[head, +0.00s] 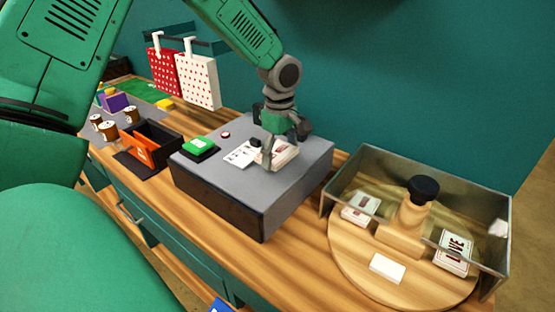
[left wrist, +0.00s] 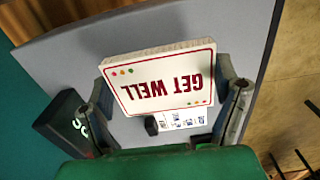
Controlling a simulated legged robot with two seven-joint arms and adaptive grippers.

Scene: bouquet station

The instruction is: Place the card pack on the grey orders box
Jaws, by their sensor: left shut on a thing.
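The card pack (head: 281,154) is white with red print. In the left wrist view its face (left wrist: 165,82) reads "GET WELL". My left gripper (head: 283,148) is shut on it, with one finger at each side edge. The pack is over the top of the grey orders box (head: 235,180), toward the right part; I cannot tell whether it touches the surface. The box top also shows in the left wrist view (left wrist: 60,60). My right gripper is not in view.
A printed sheet (head: 241,154), a green-topped device (head: 199,146) and a red button (head: 226,134) are on the box. On the right, a clear-walled round wooden stand (head: 350,262) holds other card packs. An orange-and-black holder (head: 145,150) stands left. The box's front top is clear.

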